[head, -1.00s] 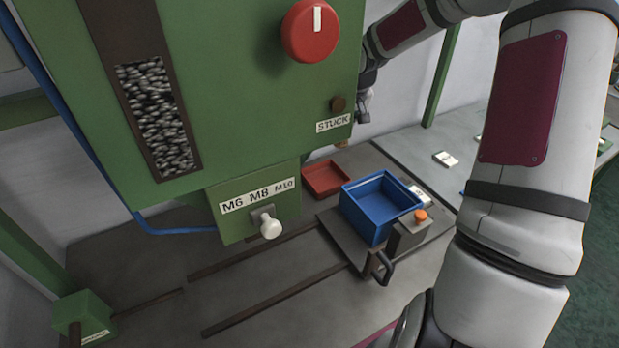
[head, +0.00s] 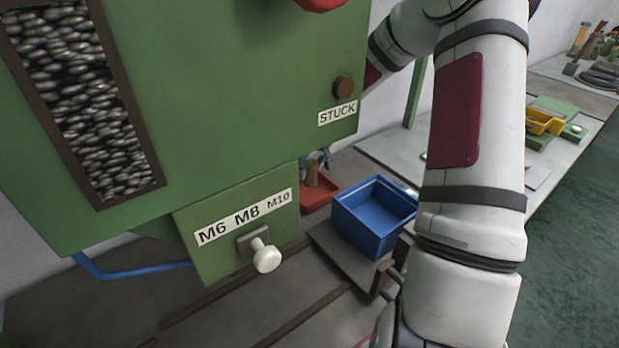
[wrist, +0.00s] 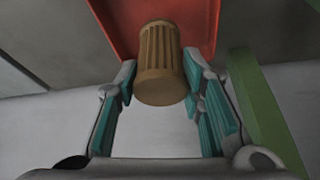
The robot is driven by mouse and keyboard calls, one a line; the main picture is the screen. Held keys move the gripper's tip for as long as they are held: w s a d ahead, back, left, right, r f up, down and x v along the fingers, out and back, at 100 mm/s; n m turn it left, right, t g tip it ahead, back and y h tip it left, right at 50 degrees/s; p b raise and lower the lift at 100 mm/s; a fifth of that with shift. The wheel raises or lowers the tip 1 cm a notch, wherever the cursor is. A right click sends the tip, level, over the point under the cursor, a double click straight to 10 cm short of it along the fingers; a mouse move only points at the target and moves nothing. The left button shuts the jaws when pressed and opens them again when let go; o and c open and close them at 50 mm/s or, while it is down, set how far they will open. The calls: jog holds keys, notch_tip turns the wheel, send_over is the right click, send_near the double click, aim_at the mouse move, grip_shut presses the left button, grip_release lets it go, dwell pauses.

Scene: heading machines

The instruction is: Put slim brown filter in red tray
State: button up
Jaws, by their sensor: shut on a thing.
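The slim brown filter (wrist: 160,65) is a ribbed upright cylinder held between the teal-padded fingers of my gripper (wrist: 160,78) in the wrist view. In the head view, the filter (head: 312,174) shows small, beyond the green machine's lower edge, with my gripper (head: 320,158) at its upper end. The red tray (head: 323,198) lies below it on the bench, partly hidden by the machine. The tray (wrist: 118,18) also fills the upper middle of the wrist view, behind the filter. I cannot tell whether the filter's lower end touches the tray floor.
A blue bin (head: 370,235) stands just right of the red tray on a dark plate. The green machine (head: 225,110) with its STUCK label and white knob (head: 266,258) blocks the left. A yellow tray (head: 543,122) sits on the far-right bench.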

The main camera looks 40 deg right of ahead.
aim_at(311, 174)
jog(key=shift+f+b, duration=0.3)
jog(key=shift+f, duration=1.5)
jog(key=shift+f, duration=0.15)
jog(key=o, duration=1.1)
jog(key=shift+o, duration=0.2)
jog(key=shift+s+r, duration=0.1)
jog(key=shift+r, duration=0.35)
jog(key=p+v, duration=0.2)
jog(key=v, duration=0.9)
jog(key=shift+r+p, duration=0.2)
jog(key=shift+p, duration=0.2)
